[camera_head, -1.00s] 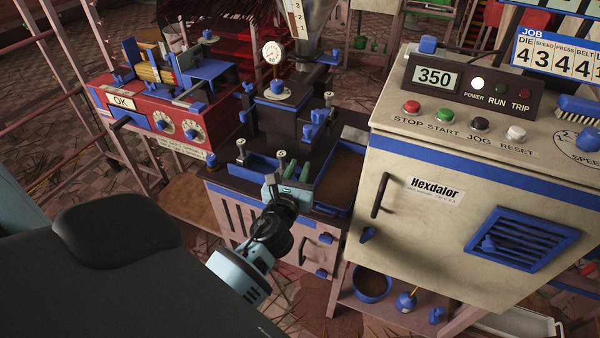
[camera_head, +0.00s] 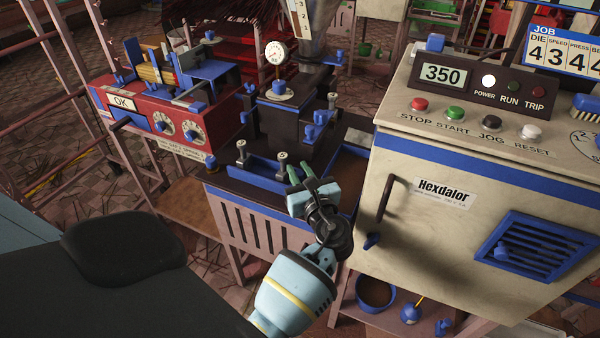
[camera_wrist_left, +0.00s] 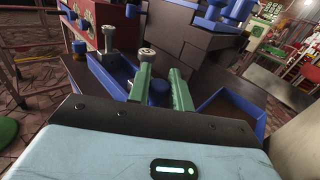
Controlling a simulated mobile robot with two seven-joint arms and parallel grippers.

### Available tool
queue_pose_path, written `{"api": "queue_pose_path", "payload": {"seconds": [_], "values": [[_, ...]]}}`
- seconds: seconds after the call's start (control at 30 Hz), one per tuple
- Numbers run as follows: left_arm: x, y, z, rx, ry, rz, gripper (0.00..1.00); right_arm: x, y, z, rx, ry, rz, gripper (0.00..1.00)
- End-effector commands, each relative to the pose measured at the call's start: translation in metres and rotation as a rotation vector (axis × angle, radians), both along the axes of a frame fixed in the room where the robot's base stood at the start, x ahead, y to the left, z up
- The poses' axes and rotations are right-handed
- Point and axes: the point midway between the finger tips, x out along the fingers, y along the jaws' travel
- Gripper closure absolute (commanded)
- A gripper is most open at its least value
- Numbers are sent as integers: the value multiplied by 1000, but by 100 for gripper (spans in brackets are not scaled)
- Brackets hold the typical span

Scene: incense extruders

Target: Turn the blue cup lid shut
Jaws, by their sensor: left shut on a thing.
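My left gripper (camera_head: 300,170) is over the right front of the dark bench top, with its two green fingers pointing away from me. In the left wrist view the fingers (camera_wrist_left: 161,76) stand a little apart, with a small blue piece (camera_wrist_left: 158,92) between them. It appears to be the blue cup lid, gripped there. Its lower part and what it sits on are hidden by the fingers and the gripper body, so I cannot tell how far it is turned. In the head view the gripper covers it. My right gripper is not in view.
Two silver-topped posts (camera_head: 282,158) stand by a blue-edged tray (camera_head: 262,181) just left of the fingers. A dark press block with blue knobs (camera_head: 308,133) is behind. The cream cabinet (camera_head: 450,175) is close on the right; a red machine (camera_head: 180,125) is at left.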

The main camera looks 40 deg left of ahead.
Motion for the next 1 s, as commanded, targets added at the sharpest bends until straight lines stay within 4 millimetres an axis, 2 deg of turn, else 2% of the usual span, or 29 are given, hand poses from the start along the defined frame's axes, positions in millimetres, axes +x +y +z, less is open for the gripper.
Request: {"api": "queue_pose_path", "payload": {"seconds": [0.47,0.5,0.63,1.0], "values": [[0,0,0,-1,1,14,100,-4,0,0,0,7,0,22],[0,0,0,-1,1,14,75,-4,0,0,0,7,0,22],[0,0,0,-1,1,13,59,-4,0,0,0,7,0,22],[0,1,0,0,1,12,59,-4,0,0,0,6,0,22]]}}
